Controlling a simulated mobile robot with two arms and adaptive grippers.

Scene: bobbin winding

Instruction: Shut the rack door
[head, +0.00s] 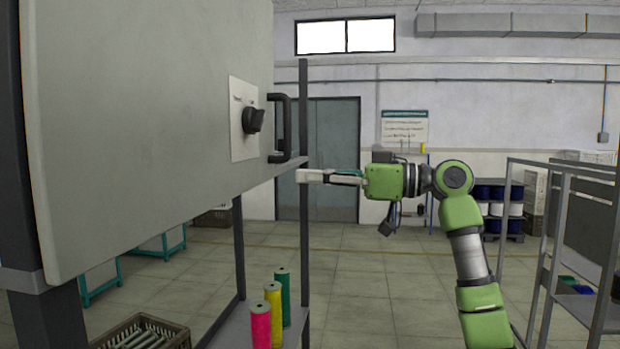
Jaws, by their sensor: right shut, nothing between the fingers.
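The rack door (140,110) is a large grey panel filling the upper left of the head view. It carries a black bar handle (288,128) near its right edge and a black knob (254,120) on a pale plate. I cannot tell whether it sits flush with the rack frame. My right gripper (304,176) is shut and empty. It points left, with its fingertips just below the handle, by the door's lower right corner; whether they touch it is unclear. My left gripper is not in view.
Below the door, the rack's lower shelf holds pink, yellow and green spools (272,306). A crate of rods (146,333) stands at the lower left. A grey metal frame (555,240) stands on the right. The floor between is clear back to a grey room door (335,150).

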